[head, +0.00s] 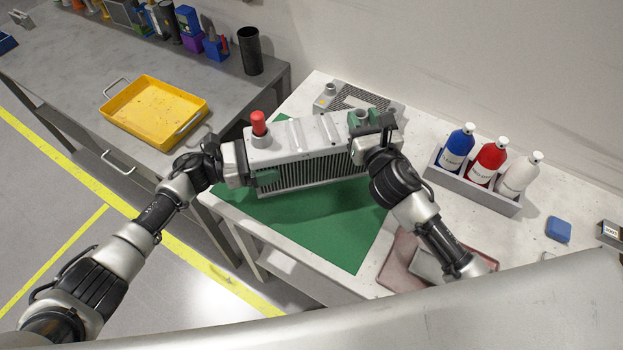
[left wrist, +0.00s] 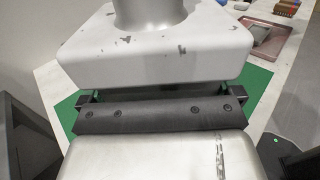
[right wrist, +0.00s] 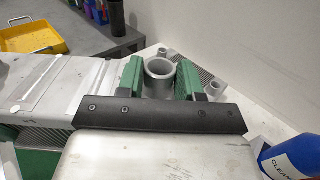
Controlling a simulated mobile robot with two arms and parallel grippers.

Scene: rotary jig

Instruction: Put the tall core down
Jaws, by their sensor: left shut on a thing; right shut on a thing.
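The tall core (head: 310,140) is a long silver radiator with dark fins and pale end tanks. It lies across above the green mat (head: 345,235); I cannot tell whether it touches the mat. A red cap (head: 259,123) stands on its left end. My left gripper (head: 258,163) is shut on the left end tank, which fills the left wrist view (left wrist: 155,55); its fingertips are mostly hidden there. My right gripper (head: 361,122) is shut at the right end, its green pads on either side of the grey pipe stub (right wrist: 159,76) in the right wrist view.
Another grey core (head: 345,98) lies behind it. A grey caddy (head: 470,185) with blue, red and white bottles stands to the right. A reddish tray (head: 396,270) is near the front. A yellow tray (head: 150,105) sits on the left bench. The mat's front part is clear.

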